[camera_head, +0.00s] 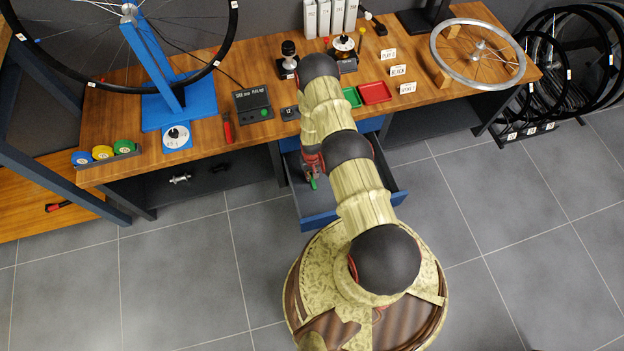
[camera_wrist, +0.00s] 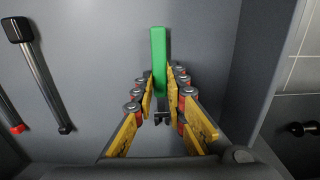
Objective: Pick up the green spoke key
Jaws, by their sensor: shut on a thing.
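The green spoke key (camera_wrist: 158,50) is a straight green bar in the wrist view, with its lower end between my fingertips. It also shows in the head view as a small green piece (camera_head: 313,184) over the open drawer. My gripper (camera_wrist: 161,92) is shut on it, with yellow finger pads close on both sides. In the head view my gripper (camera_head: 311,168) points down into the drawer (camera_head: 319,219), partly hidden by my arm. I cannot tell whether the key touches the drawer floor.
The drawer wall (camera_wrist: 255,70) is close on the right. The wooden workbench (camera_head: 215,150) stands above and behind the drawer, with a red tray (camera_head: 375,93) and a wheel (camera_head: 478,55).

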